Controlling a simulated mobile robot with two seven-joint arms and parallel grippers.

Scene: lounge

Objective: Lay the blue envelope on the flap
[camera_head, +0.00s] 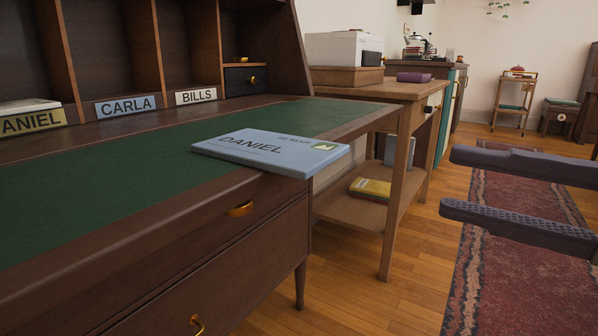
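The blue envelope (270,152) lies flat on the desk flap (120,178), which has a green inlay and a brown wooden border. The envelope reads "DANIEL" and has a small green stamp at its right end. Its right end reaches over the front edge of the flap. My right gripper (451,182) is at the right of the view, over the floor and red rug, well apart from the envelope. Its two dark fingers are spread with nothing between them. My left gripper is out of view.
Pigeonholes behind the flap carry labels "DANIEL" (32,122), "CARLA" (125,106) and "BILLS" (196,96). A wooden side table (385,90) beside the desk holds a white printer-like box (335,48) and a purple item (413,77). A yellow book (371,189) lies on its lower shelf.

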